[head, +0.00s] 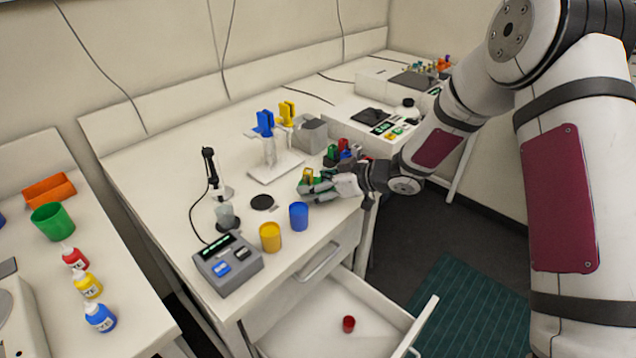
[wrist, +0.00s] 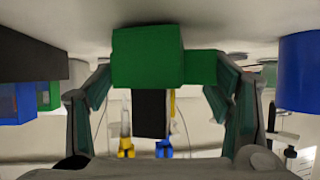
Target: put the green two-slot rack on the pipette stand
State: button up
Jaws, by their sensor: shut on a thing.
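The green rack (wrist: 148,57) is between my gripper's fingers in the wrist view, a block with a smaller part to its right. My gripper (head: 312,188) is shut on it, low over the table in the head view, where the fingers largely hide it. The pipette stand (head: 276,168) stands behind and left of my gripper, with a white base and an upright post. A dark piece (wrist: 150,113) shows below the green block.
A blue cup (head: 298,216) and a yellow cup (head: 270,237) stand near the front edge, close to my gripper. A grey box (head: 311,132) is beside the stand. A grey device (head: 228,264) is front left. An open drawer (head: 330,328) juts out below, holding a red cup (head: 348,324).

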jog(key=shift+f, duration=0.2)
jog(key=o, duration=1.2)
jog(key=shift+c, duration=0.2)
jog(key=shift+r, duration=0.2)
jog(key=v, duration=1.2)
jog(key=shift+d, duration=0.1)
